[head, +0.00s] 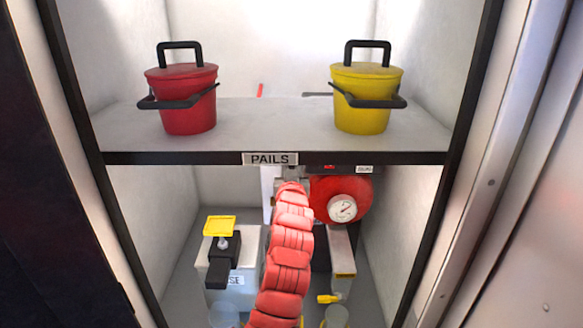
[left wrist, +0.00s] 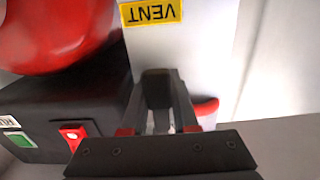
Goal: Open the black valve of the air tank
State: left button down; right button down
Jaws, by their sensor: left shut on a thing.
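In the left wrist view, my left gripper (left wrist: 158,112) is shut on a black valve handle (left wrist: 157,80), its dark fingers on either side. The handle sits against a pale surface below a yellow VENT label (left wrist: 151,13), which appears upside down. A rounded red body (left wrist: 60,30), seemingly the air tank, is at the upper left there. In the head view, a red tank (head: 330,190) with a round white gauge (head: 342,208) stands in the lower compartment. A red jointed arm rises in front of it; the gripper and valve are hidden there. My right gripper is not in view.
A shelf edge (head: 200,158) labelled PAILS runs above the lower compartment. A red pail (head: 190,108) and a yellow pail (head: 366,108) stand on the shelf. A box with a black lever and yellow plate (head: 219,225) is left of the arm. A red switch (left wrist: 73,134) is near the gripper.

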pick_arm(q)
jog(key=a+r+m+p, duration=0.4)
jog(key=m+p, duration=0.9)
jog(key=m, duration=0.4)
jog(key=shift+a+r, duration=0.15)
dwell(0.4)
jog(key=shift+m, duration=0.3)
jog(key=c, duration=1)
grip_release()
jog(key=shift+o, duration=0.2)
